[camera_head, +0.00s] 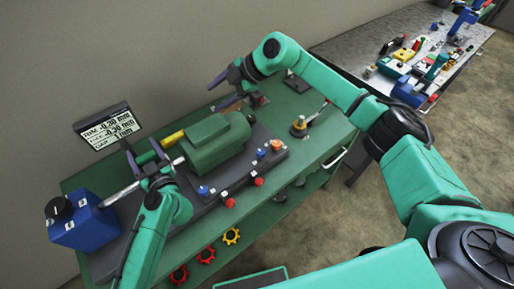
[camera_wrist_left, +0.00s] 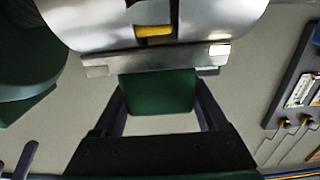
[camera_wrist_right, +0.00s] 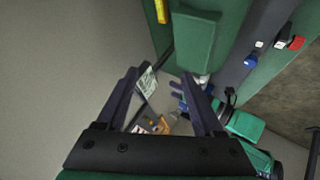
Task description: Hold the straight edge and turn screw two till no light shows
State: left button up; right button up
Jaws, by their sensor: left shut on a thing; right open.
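My left gripper (camera_head: 150,162) is at the coupling between the blue pump and the green motor (camera_head: 214,140). In the left wrist view it is shut on a green handle (camera_wrist_left: 157,92) of the metal straight edge (camera_wrist_left: 155,60), which lies across or close against the silver coupling (camera_wrist_left: 210,20). A yellow strip (camera_wrist_left: 153,31) shows between the coupling's two halves. Blue, red and orange screw knobs (camera_head: 229,203) sit along the motor's base; I cannot tell which is screw two. My right gripper (camera_head: 236,88) is open and empty beyond the motor's far end.
A display (camera_head: 108,130) reads rim -0.30 mm, face -0.30 mm, gap 1 mm. The blue pump (camera_head: 80,222) stands at the bench's left end. A tool with a long handle (camera_head: 299,124) stands on the bench's right part. Another cluttered table (camera_head: 385,40) is farther right.

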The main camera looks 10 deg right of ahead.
jog(key=w+d+r+t+y, duration=0.1)
jog(key=w+d+r+t, duration=0.15)
jog(key=r, duration=0.35)
jog(key=w+d+r+n+t+y, duration=0.1)
jog(key=w+r+t+y, duration=0.1)
jog(key=w+r+t, duration=0.35)
jog(key=w+d+r+t+y, duration=0.1)
jog(key=d+r+t, duration=0.1)
jog(key=r, duration=0.6)
jog(key=w+d+r+m+t+h, duration=0.2)
jog(key=w+d+m+t+h, duration=0.25)
jog(key=d+h, duration=0.2)
jog(key=n+g+h, duration=0.6)
jog(key=n+g, duration=0.8)
jog(key=g, duration=0.4)
send_over(261, 152)
notch_tip(261, 152, down, 31)
jog(key=shift+m, duration=0.25)
notch_tip(261, 152, down, 11)
jog(key=shift+w+f, duration=0.1)
jog(key=shift+f, duration=0.1)
grip_shut()
